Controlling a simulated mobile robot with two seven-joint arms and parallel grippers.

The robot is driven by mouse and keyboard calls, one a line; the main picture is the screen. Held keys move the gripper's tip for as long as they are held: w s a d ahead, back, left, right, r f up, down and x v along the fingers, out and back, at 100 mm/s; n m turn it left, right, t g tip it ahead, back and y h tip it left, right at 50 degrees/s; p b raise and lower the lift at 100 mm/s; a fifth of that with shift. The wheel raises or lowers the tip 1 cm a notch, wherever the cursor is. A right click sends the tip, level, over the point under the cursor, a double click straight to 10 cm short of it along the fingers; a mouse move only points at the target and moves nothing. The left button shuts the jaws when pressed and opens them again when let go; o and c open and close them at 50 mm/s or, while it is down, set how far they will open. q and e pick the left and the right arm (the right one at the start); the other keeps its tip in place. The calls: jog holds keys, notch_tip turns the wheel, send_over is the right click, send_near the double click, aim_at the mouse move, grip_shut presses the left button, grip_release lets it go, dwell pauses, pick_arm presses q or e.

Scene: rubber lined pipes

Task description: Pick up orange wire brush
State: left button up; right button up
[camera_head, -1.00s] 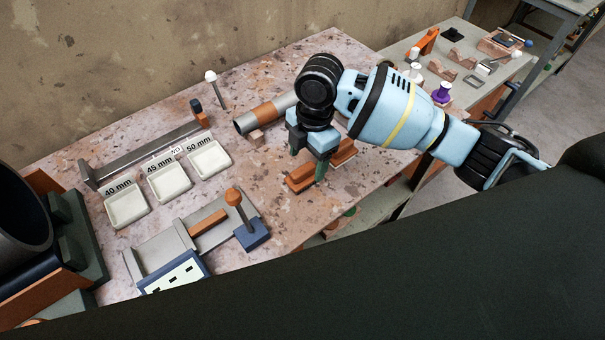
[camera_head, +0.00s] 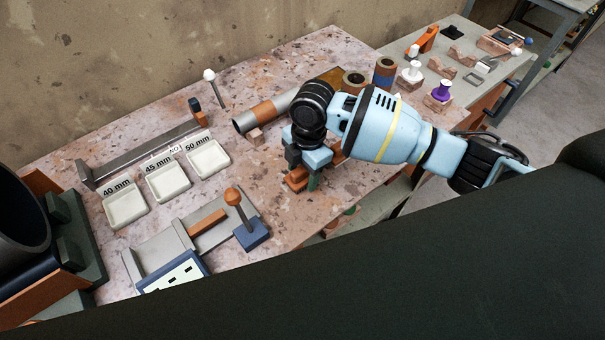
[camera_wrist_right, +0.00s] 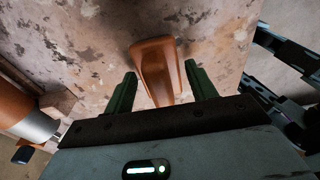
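The orange brush (camera_head: 297,183) lies on the speckled bench top, partly hidden under my right gripper (camera_head: 304,172) in the head view. In the right wrist view the brush (camera_wrist_right: 155,65) is a long orange-brown body running between the two green fingers of the right gripper (camera_wrist_right: 161,82). The fingers are open, one on each side of it, with gaps visible. Its bristles cannot be made out. My left gripper is not in view.
A grey and orange pipe (camera_head: 262,114) lies behind the gripper. White trays (camera_head: 166,180) and a blue block with an orange knob (camera_head: 251,233) stand to the left. Short dark pipes (camera_head: 384,72) stand behind the arm. The bench's front edge is close.

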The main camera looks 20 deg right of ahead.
aim_at(302, 169)
jog(key=c, duration=0.7)
jog(key=shift+c, duration=0.2)
jog(key=shift+r, duration=0.15)
